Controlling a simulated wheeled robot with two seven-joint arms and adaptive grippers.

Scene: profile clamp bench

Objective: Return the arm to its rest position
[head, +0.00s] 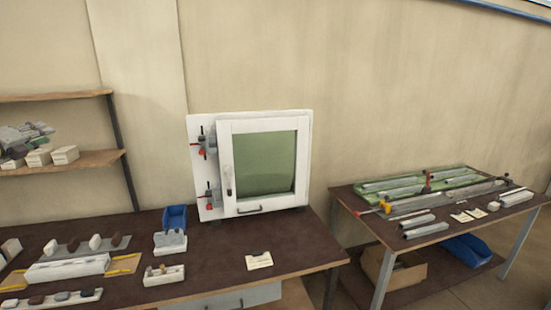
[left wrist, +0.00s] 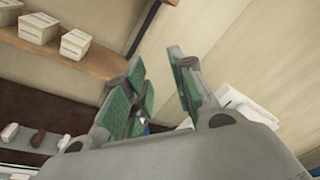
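My left gripper (left wrist: 156,60) shows large in the left wrist view. Its grey fingers with green pads stand apart, with nothing held between them. In the head view the left gripper (head: 38,130) is a small grey and green shape at the left edge, in front of the wall shelf and above the bench. Most of the left arm is outside the picture. My right gripper is in neither view.
The shelf (head: 85,96) with pale boxes (head: 65,155) is close to the left gripper. On the dark bench (head: 215,265) stand a white framed window (head: 265,165), a blue bin (head: 175,217) and several small trays. A second table (head: 350,205) holds profiles and clamps.

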